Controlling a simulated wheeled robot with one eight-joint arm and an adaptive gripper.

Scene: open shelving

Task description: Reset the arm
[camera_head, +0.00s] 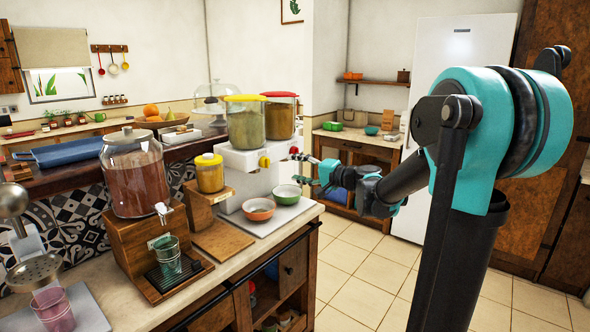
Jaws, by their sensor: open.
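My arm reaches in from the right side of the head view. My gripper (303,169) is open, with its fingers pointing left toward the front of the white double dispenser (243,171). Nothing shows between the fingers. A green bowl (287,195) and an orange bowl (258,210) stand on the dispenser's base, left of and below my gripper. I cannot tell how far the fingertips are from the dispenser. Part of the wrist hides the low cabinet behind it.
A large jar dispenser (135,178) stands on the counter with a green glass (167,258) under its tap. A pink glass (53,309) is at the lower left. A white fridge (430,60) and a low cabinet (350,143) are behind. The tiled floor (350,265) is clear.

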